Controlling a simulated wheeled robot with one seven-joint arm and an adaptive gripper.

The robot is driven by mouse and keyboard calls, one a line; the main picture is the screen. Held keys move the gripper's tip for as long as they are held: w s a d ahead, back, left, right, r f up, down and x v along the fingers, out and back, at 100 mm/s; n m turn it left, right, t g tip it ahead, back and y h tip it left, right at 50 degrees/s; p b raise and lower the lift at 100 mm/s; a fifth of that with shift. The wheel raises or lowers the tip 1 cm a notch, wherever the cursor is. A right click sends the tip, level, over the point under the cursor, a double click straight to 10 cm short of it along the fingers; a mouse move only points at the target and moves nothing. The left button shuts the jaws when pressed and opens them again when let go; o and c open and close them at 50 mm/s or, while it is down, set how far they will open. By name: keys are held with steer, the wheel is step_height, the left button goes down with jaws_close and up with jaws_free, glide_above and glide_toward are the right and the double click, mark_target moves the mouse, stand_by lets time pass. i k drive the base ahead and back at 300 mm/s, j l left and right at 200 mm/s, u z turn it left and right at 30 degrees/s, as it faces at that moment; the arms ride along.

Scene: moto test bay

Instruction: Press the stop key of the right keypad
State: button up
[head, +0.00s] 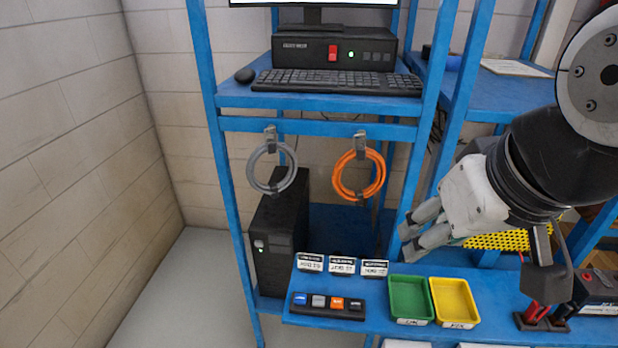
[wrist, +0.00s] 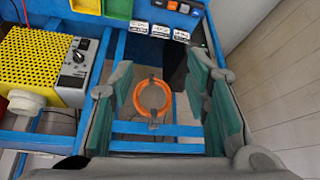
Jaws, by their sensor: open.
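One black keypad (head: 328,306) lies on the blue lower shelf, with blue, grey, orange and black keys in a row. The key lettering is too small to read, so I cannot tell which key is stop. No second keypad is clear in view. Part of the keypad (wrist: 183,7) shows at the top edge of the wrist view. My gripper (head: 411,242) is open and empty, above the shelf and to the right of the keypad, not touching it. In the wrist view its two fingers (wrist: 165,88) stand wide apart, with an orange cable coil beyond them.
Three small label signs (head: 342,265) stand behind the keypad. Green (head: 409,298) and yellow (head: 454,302) trays sit to its right. Grey (head: 272,168) and orange (head: 359,175) cable coils hang from the blue rail (head: 318,127). A black computer tower (head: 280,243) stands at left.

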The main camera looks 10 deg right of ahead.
mark_target(354, 304)
steer(key=j+z, duration=0.15)
steer(key=z, duration=0.25)
steer(key=k+j+z, duration=0.1)
steer(key=z, duration=0.3)
steer(key=k+j+z, duration=0.1)
steer(key=z, duration=0.3)
steer(key=k+j+z, duration=0.45)
steer(key=k+j, duration=0.65)
